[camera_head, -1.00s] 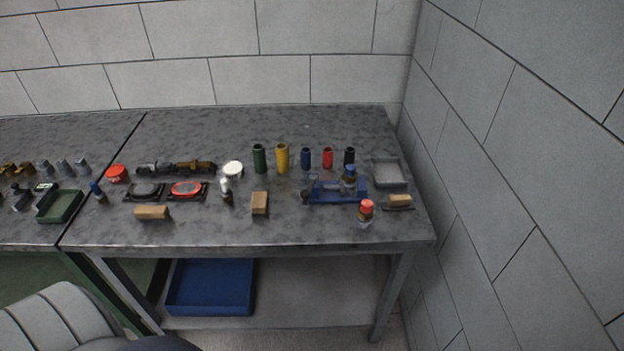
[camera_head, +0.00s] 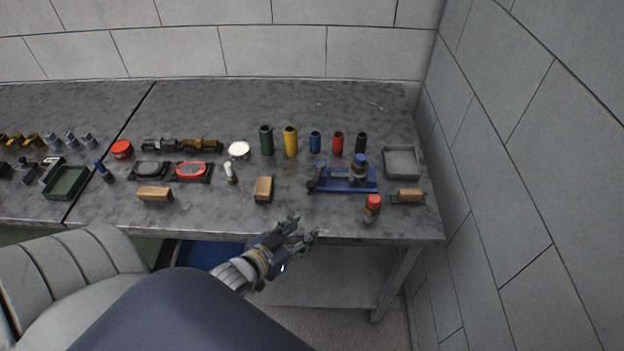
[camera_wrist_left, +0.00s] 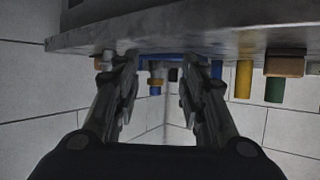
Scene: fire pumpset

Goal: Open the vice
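The blue vice (camera_head: 335,188) sits near the right end of the grey workbench (camera_head: 215,215), with a dark handle at its left end. A blue-capped item (camera_head: 360,165) stands on or in its right part. Whether its jaws are apart is too small to tell. My left gripper (camera_head: 305,228) is at the bench's front edge, left of and nearer than the vice, and touches nothing I can see. In the left wrist view the gripper (camera_wrist_left: 160,58) has its two fingers well apart and empty. The vice (camera_wrist_left: 146,59) shows beyond them, upside down and partly hidden. My right gripper is not in view.
A red-capped bottle (camera_head: 372,209) stands in front of the vice, a brush (camera_head: 409,196) and grey tray (camera_head: 402,162) to its right. A wooden block (camera_head: 264,189) lies to its left. Several coloured cylinders (camera_head: 290,142) stand behind. A wall closes the right side.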

